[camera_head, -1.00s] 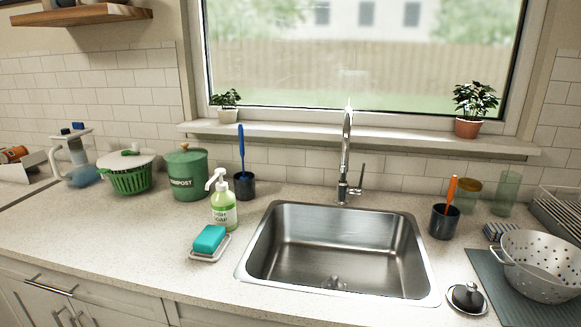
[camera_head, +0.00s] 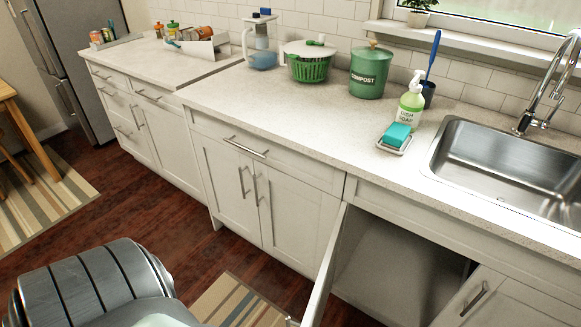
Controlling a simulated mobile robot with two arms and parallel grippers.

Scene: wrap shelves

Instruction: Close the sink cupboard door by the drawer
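The sink cupboard door (camera_head: 326,268) stands open below the counter, swung out from the left side of its opening and seen nearly edge-on. The dark opening of the sink cupboard (camera_head: 390,262) shows to its right. A drawer front with a bar handle (camera_head: 245,147) lies to the left of the open door, above a pair of closed doors. The other sink cupboard door (camera_head: 490,302) at the lower right looks closed. The lower end of the open door is cut off by the frame. Neither of my grippers is in view.
The sink (camera_head: 510,160) is set in the counter at the right. Dish soap (camera_head: 410,103), a sponge (camera_head: 397,134) and a compost bin (camera_head: 369,73) stand on the counter. A striped rug (camera_head: 240,305) lies on the wooden floor. A fridge (camera_head: 70,60) stands at the far left.

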